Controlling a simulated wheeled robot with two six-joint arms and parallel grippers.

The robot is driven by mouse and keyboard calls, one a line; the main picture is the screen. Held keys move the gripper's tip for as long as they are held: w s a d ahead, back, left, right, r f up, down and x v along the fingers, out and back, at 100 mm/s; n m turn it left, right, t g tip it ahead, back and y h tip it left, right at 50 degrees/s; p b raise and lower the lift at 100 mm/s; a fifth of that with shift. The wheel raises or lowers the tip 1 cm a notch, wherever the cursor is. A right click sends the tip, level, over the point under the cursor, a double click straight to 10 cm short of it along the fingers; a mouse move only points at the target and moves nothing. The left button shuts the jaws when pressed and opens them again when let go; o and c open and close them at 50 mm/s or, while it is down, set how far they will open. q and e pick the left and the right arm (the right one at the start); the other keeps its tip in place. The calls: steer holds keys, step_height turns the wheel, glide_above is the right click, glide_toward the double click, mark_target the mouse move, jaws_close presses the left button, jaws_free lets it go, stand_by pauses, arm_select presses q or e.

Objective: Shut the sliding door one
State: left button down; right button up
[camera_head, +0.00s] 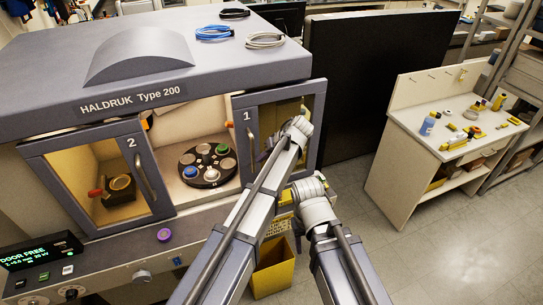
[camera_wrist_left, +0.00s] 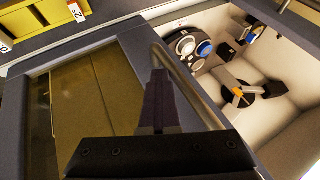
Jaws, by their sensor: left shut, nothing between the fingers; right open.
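Sliding door one (camera_head: 303,96), a grey-framed glass panel marked 1, stands at the right of the machine front. An open gap lies between it and door two (camera_head: 87,205). Its frame and glass fill the left of the left wrist view (camera_wrist_left: 60,110). Its bar handle (camera_wrist_left: 183,75) runs along the frame edge beside the gap. My left gripper (camera_wrist_left: 159,85) is shut and empty, over the door frame just left of the handle; contact cannot be told. In the head view my arm partly covers it. My right gripper (camera_head: 308,188) is lower, beside the left arm; its fingers are hard to make out.
Inside the gap are a round dark holder (camera_head: 207,162) with coloured pucks and pale walls. Cables (camera_head: 214,32) lie on the machine top. A yellow bin (camera_head: 272,272) stands below. A black panel (camera_head: 375,75) and a workbench (camera_head: 415,155) are to the right.

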arm_select(q)
steer(key=s+a, duration=0.6)
steer(key=a, duration=0.6)
steer(key=s+a, duration=0.6)
steer(key=a, duration=0.6)
steer(key=shift+s+a, duration=0.4)
